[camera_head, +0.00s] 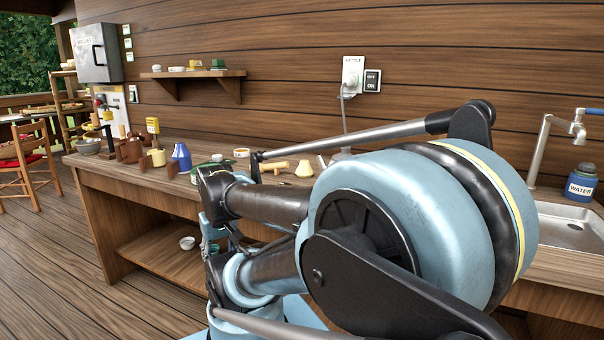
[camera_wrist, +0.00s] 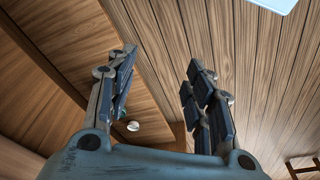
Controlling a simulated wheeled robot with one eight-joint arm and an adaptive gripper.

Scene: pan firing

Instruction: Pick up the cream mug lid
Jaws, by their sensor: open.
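I cannot single out the cream mug lid with certainty. A small round pale thing (camera_wrist: 133,126) shows low between my fingers in the wrist view; it may be the lid or a small bowl. A pale round dish-like thing (camera_head: 187,243) sits on the lower shelf in the head view, and I cannot tell if it is the same one. A cream tapered piece (camera_head: 304,169) stands on the counter behind my arm. My gripper (camera_wrist: 158,65) is open, with nothing between its fingers. In the head view my arm hides much of the counter.
The wooden counter (camera_head: 115,167) holds a blue jug (camera_head: 181,157), a yellow pot (camera_head: 157,157) and brown pieces. Its lower shelf (camera_head: 160,262) is mostly bare. A sink (camera_head: 572,228) and water jar (camera_head: 581,181) are at right. A chair (camera_head: 32,165) stands at left; the plank floor is clear.

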